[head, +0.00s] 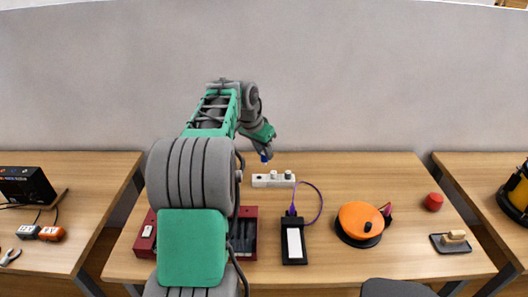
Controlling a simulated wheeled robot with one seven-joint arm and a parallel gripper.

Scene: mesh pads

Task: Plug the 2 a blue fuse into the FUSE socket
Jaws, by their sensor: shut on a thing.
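My gripper (266,151) hangs over the back of the middle table and points down. It is shut on a small blue piece, the blue fuse (265,157), whose markings are too small to read. The fuse is in the air, above and slightly left of a white strip (273,180) with round parts on it. A black box with a white panel (294,244) lies in front of the strip, with a purple cable at its back end. No FUSE label is readable, so I cannot tell which part is the FUSE socket.
A red case (245,213) is partly hidden behind my arm. An orange and black reel (360,222), a red cylinder (433,202) and a dark tray (437,244) holding a brush-like item stand to the right. A purple cable (321,203) loops right of the strip. Side tables flank gaps.

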